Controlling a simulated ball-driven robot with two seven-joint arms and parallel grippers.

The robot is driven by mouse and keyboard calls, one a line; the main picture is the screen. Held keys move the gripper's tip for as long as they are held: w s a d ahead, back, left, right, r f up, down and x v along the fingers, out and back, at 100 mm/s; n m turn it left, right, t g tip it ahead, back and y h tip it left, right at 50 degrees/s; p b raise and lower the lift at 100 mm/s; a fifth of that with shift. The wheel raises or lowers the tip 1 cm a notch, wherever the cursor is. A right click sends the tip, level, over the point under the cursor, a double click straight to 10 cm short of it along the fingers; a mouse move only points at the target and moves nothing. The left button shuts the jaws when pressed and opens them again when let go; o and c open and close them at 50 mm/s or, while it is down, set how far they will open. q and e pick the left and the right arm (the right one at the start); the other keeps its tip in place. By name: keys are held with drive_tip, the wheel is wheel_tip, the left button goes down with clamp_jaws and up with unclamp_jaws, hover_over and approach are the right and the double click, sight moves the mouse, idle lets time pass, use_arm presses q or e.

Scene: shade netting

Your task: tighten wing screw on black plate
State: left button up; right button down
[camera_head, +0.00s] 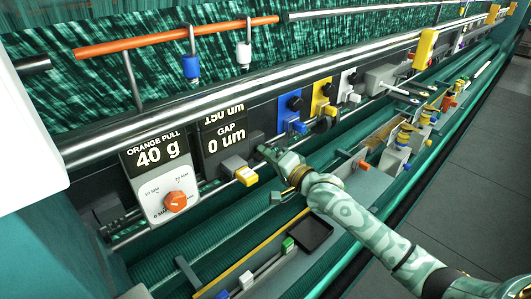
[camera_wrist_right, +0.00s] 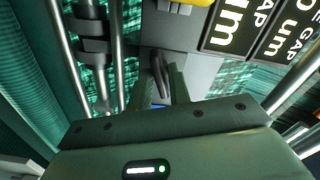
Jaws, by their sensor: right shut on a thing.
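My right gripper (camera_head: 266,154) reaches in from the lower right to the machine front, just right of the gap display. In the right wrist view its fingers (camera_wrist_right: 165,88) are closed around a dark wing screw (camera_wrist_right: 157,66). In the head view a small dark block (camera_head: 256,138) shows just behind the gripper, and the screw is hidden there. The gap display (camera_head: 226,138) reads "GAP 0 um", with "150 um" partly visible above. My left gripper is not in view.
An orange pull dial (camera_head: 158,185) reading 40 g stands left of the display. A yellow-and-grey block (camera_head: 240,169) sits below it. Blue (camera_head: 286,113), yellow (camera_head: 319,100) and white plates (camera_head: 347,82) lie to the right. A steel bar (camera_head: 200,107) runs above; a tray (camera_head: 309,236) lies below.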

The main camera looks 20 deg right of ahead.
drive_tip(key=shift+m, duration=1.1)
drive_tip(key=c, duration=1.6)
unclamp_jaws()
drive_tip(key=shift+m, duration=0.7)
drive_tip(key=shift+c, duration=0.2)
drive_tip(key=o, duration=0.3)
drive_tip(key=shift+o, duration=0.2)
drive_tip(key=shift+v, duration=2.55)
drive_tip(key=o, duration=0.6)
drive_tip(key=shift+c, duration=0.2)
